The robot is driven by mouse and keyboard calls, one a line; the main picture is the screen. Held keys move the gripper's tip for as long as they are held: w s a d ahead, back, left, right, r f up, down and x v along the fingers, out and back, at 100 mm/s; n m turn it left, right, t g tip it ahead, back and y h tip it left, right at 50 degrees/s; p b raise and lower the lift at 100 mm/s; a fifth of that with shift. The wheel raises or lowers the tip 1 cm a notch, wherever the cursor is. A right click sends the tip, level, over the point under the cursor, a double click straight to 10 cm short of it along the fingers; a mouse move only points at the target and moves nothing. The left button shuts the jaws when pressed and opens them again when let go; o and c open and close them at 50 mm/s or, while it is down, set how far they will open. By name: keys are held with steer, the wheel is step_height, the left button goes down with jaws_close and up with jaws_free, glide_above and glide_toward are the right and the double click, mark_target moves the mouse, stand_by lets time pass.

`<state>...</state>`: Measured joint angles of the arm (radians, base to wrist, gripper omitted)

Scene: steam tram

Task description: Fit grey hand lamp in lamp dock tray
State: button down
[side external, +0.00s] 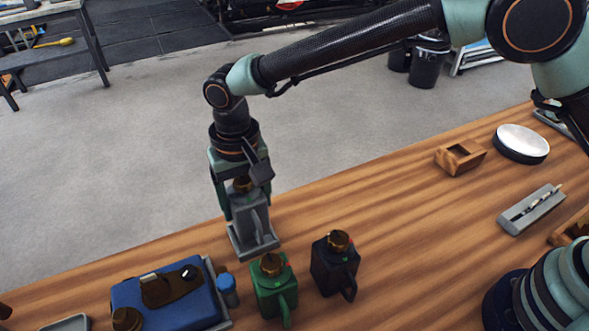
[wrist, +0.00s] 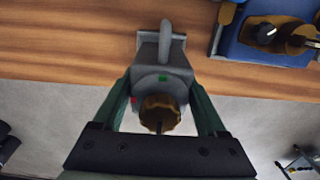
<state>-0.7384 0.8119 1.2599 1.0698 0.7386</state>
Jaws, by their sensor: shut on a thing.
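The grey hand lamp (side external: 253,218) is upright at the table's far edge, with a brass cap on top and its handle facing the camera. My gripper (side external: 241,198) points down and is shut on the lamp's body. In the wrist view the lamp (wrist: 161,76) sits between the fingers of my gripper (wrist: 161,104). The lamp dock tray (side external: 253,249) is grey and lies directly under the lamp, which hides most of it. The lamp's bottom is at the tray, but I cannot tell whether it is fully seated.
A green lamp (side external: 271,287) and a black lamp (side external: 335,264) stand close by at front right. A wooden box (side external: 461,157) and white disc (side external: 521,143) lie far right.

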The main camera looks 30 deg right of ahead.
mark_target(242, 179)
steer(key=shift+f, duration=1.45)
stand_by(1.6)
jaws_free()
step_height(242, 179, up, 12)
steer(key=shift+f, duration=0.15)
steer(key=shift+r, duration=0.2)
stand_by(0.5)
